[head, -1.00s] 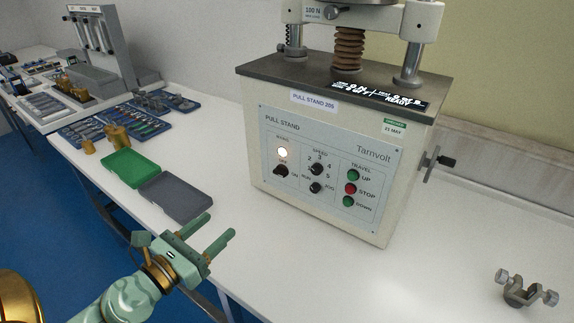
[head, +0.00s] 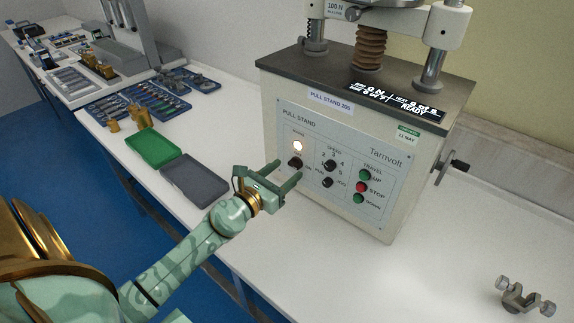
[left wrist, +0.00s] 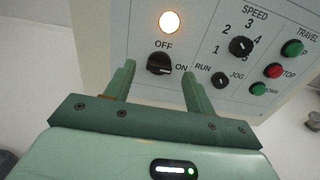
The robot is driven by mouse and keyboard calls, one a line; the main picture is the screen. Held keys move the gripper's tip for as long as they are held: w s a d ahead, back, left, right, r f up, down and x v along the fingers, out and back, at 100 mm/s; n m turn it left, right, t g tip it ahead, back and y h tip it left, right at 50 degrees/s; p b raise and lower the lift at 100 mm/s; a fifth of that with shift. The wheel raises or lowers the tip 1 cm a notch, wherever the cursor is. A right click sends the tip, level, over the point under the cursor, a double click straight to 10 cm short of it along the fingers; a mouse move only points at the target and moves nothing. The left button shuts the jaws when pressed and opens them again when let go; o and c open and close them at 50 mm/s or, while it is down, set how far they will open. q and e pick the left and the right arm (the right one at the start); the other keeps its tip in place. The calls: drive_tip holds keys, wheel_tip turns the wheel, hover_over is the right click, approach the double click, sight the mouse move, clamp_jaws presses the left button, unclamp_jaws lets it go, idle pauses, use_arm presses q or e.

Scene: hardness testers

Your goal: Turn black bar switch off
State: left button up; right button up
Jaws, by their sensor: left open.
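The black bar switch (head: 295,163) sits on the front panel of the pull stand (head: 340,160), below a lit round lamp (head: 298,146). In the left wrist view the switch (left wrist: 159,64) has OFF printed above it and ON to its right; its pale mark points toward ON. My left gripper (head: 287,174) is open in front of the panel. In the left wrist view its fingertips (left wrist: 157,72) lie to either side of the switch in the picture, with nothing between them that I can see held. My right gripper is not in view.
A speed knob (left wrist: 240,46), a RUN/JOG knob (left wrist: 219,80) and green and red travel buttons (left wrist: 273,71) are close to the right of the switch. A green tray (head: 154,147) and a grey tray (head: 195,177) lie left of the stand. A metal clamp (head: 525,298) lies at right.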

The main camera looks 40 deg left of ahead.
sight(295, 164)
use_arm(q)
drive_tip(key=shift+w+d, duration=0.1)
drive_tip(key=shift+w, duration=1.05)
drive_tip(key=shift+c, duration=0.3)
drive_tip(key=c, duration=0.9)
